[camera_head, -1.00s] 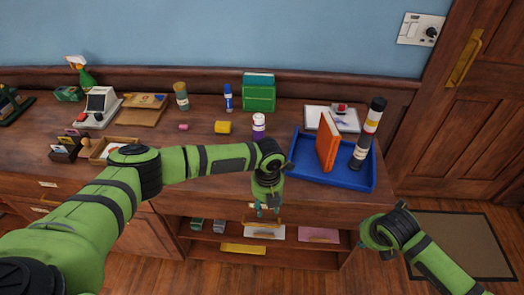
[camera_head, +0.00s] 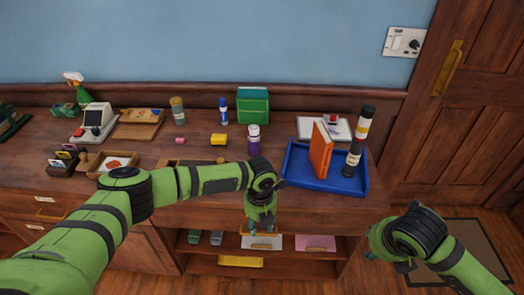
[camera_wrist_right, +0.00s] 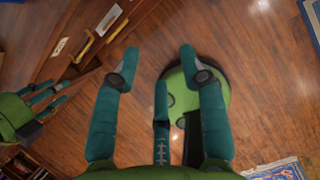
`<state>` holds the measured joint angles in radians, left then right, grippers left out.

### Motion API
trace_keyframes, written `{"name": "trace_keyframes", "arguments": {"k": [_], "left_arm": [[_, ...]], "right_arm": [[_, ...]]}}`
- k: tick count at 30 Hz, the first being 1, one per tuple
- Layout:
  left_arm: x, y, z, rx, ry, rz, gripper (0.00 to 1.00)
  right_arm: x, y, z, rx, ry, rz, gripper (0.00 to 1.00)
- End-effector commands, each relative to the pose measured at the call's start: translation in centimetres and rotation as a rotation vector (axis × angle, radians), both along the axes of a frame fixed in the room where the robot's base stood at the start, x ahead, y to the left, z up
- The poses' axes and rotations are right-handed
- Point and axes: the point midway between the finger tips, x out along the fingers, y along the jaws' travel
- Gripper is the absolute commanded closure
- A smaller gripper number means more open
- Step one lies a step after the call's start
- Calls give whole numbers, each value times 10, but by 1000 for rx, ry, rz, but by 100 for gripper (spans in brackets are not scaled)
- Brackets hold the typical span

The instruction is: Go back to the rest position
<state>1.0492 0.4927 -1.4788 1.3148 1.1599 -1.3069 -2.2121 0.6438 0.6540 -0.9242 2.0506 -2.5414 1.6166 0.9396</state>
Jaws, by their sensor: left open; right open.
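My left gripper (camera_head: 262,227) hangs pointing down in front of the bookcase's front edge, before the open shelf. It is open, with nothing seen in it. My right arm comes in from the lower right in the head view, off the front right of the bookcase; its fingers are mostly hidden there. In the right wrist view my right gripper (camera_wrist_right: 155,75) has its teal fingers spread wide, with only floor and my green round base between them. My left gripper's fingers also show at the left edge of that view (camera_wrist_right: 45,100).
The wooden bookcase top (camera_head: 215,165) holds a blue tray (camera_head: 325,186) with an orange book (camera_head: 320,150) and a striped cylinder (camera_head: 359,142). A purple bottle (camera_head: 254,141), yellow block (camera_head: 219,139) and green box (camera_head: 252,106) stand left of it. Floor on the right has a mat (camera_head: 465,250).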

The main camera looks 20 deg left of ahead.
Motion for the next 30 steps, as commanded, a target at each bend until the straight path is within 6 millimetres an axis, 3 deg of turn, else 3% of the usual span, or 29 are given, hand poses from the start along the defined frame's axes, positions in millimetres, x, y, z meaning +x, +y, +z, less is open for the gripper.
{"name": "trace_keyframes", "arguments": {"k": [15,19,23,27,30], "left_arm": [[0,0,0,0,0,0,57],[0,-3,-6,-12,-6,33,57],[3,-16,-32,-76,-39,217,57],[4,-30,-80,-190,-78,595,57],[-3,-30,-119,-263,-88,901,57]], "right_arm": [[-2,0,6,0,0,0,57],[-5,6,-2,30,30,10,57],[-22,40,-34,212,179,47,57],[-45,102,-66,623,388,22,57],[-44,134,-73,959,477,-103,57]]}}
